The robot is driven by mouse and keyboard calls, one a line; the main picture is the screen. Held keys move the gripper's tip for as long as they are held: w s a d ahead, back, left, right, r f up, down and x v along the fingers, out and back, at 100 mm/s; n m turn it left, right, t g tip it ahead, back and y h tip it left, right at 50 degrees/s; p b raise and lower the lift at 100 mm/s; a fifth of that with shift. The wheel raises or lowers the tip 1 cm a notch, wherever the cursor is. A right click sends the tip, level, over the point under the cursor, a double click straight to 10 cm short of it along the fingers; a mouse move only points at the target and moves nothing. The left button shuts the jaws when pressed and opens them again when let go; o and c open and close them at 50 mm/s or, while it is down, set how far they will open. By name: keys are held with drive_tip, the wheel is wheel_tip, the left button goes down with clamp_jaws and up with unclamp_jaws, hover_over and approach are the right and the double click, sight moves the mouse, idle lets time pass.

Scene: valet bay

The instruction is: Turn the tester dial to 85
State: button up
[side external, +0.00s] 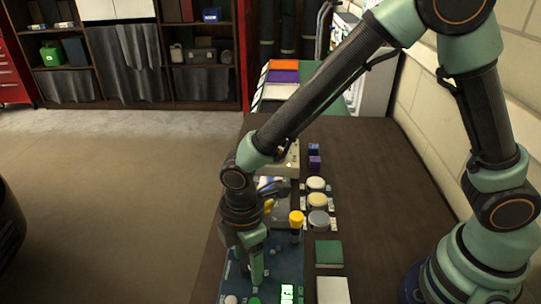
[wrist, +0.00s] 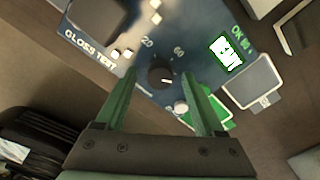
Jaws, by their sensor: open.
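The tester is a blue panel (wrist: 195,50) marked "GLOSS TEST"; it also shows in the side view (side external: 289,262) at the table's near edge. Its black round dial (wrist: 161,72) has a white pointer mark towards the lower right in the wrist view. The figures 20 and 60 are readable above the dial; no 85 can be made out beside it. My gripper (wrist: 159,77) is open, pointing down, with one green finger on each side of the dial and a visible gap to it. In the side view my gripper (side external: 254,270) hides the dial.
A lit green display (wrist: 227,53) and a white button (wrist: 181,107) are near the dial. A yellow-topped knob (side external: 297,218) and several round pads (side external: 318,201) stand behind the panel. A green square (side external: 328,253) lies to its right.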

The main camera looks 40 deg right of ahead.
sight(248, 264)
clamp_jaws()
drive_tip(key=shift+n, duration=0.7)
unclamp_jaws()
wheel_tip(248, 264, up, 12)
idle(0.4)
